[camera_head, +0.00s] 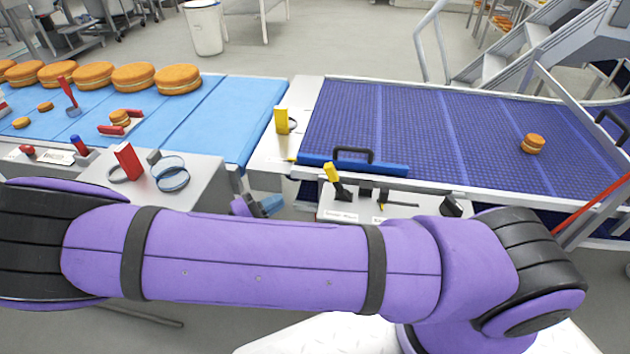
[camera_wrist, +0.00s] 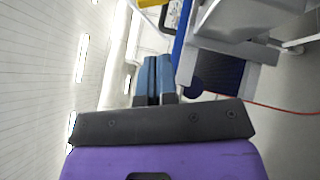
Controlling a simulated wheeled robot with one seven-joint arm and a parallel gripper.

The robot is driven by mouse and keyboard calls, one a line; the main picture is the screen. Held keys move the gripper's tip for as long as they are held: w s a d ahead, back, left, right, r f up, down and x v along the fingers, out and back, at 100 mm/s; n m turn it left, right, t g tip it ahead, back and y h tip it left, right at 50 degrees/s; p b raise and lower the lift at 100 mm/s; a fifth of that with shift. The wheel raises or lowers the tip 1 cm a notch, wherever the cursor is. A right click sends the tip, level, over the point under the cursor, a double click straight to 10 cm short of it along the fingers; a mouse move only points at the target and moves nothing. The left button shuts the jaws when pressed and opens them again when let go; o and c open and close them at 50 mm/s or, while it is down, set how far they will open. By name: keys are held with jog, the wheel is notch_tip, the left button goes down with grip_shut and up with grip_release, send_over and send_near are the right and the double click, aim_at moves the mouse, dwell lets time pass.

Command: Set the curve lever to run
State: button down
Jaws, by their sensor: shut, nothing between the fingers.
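A lever with a yellow handle (camera_head: 333,174) stands tilted on the small control panel (camera_head: 350,208) at the front edge of the dark blue belt. A black lever (camera_head: 390,202) lies low beside it, and a black knob (camera_head: 451,205) is further right. The panel labels are too small to read, so I cannot tell which one is the curve lever. My gripper (camera_head: 270,205) has blue fingers and is left of this panel, apart from it, partly hidden behind my purple arm. In the wrist view my gripper (camera_wrist: 153,68) is shut and empty.
A blue bar with a black handle (camera_head: 352,158) lies along the belt's front edge. One filled round (camera_head: 533,144) sits on the dark blue belt (camera_head: 420,125). Several large rounds (camera_head: 92,75) stand on the light blue belt. A left panel (camera_head: 55,156) has red and blue knobs.

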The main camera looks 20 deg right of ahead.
aim_at(336, 181)
jog(key=shift+w+a+f+n+t+h, duration=0.15)
jog(key=shift+a+f+n+t+h, duration=0.35)
jog(key=shift+a+f+t, duration=0.4)
jog(key=shift+d, duration=0.2)
jog(key=shift+r, duration=0.1)
jog(key=s+x, duration=0.3)
jog(key=x, duration=0.9)
jog(key=shift+w+d+r, duration=0.3)
jog(key=shift+d+r, duration=0.2)
jog(key=shift+d, duration=0.1)
